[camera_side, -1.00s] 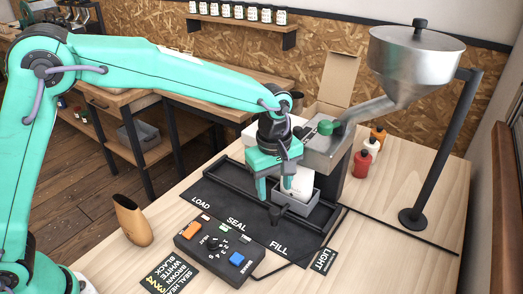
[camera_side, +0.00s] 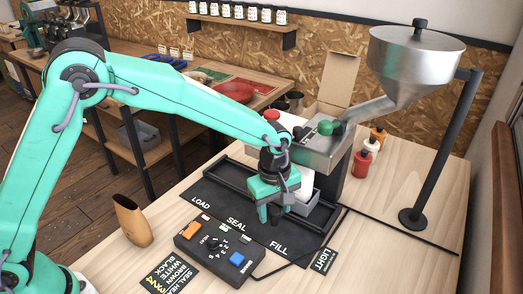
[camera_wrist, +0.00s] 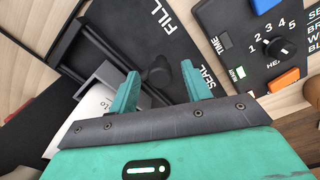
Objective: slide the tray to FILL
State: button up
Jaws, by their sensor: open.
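The tray (camera_side: 311,204) is a small grey open box on the black rail bed, holding a white bag (camera_side: 304,180) that my gripper partly hides. It stands between the SEAL and FILL labels (camera_side: 279,247). Its grey wall (camera_wrist: 108,74) and the bag (camera_wrist: 85,115) also show in the wrist view. My gripper (camera_side: 275,210) is low at the tray's front. In the wrist view, the open fingers (camera_wrist: 160,87) stand either side of the dark handle knob (camera_wrist: 158,72), with gaps showing on both sides.
A control box (camera_side: 220,250) with a dial and orange and blue buttons sits in front of the mat. The sealing machine (camera_side: 325,150) stands close behind the tray. A hopper (camera_side: 413,65) rises at right. A brown scoop-like cup (camera_side: 133,220) stands at left.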

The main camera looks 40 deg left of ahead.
jog(key=shift+c, duration=0.2)
grip_shut()
jog(key=shift+d, duration=2.3)
jog(key=shift+c, duration=0.4)
grip_release()
jog(key=shift+o, duration=0.6)
jog(key=shift+r, duration=0.15)
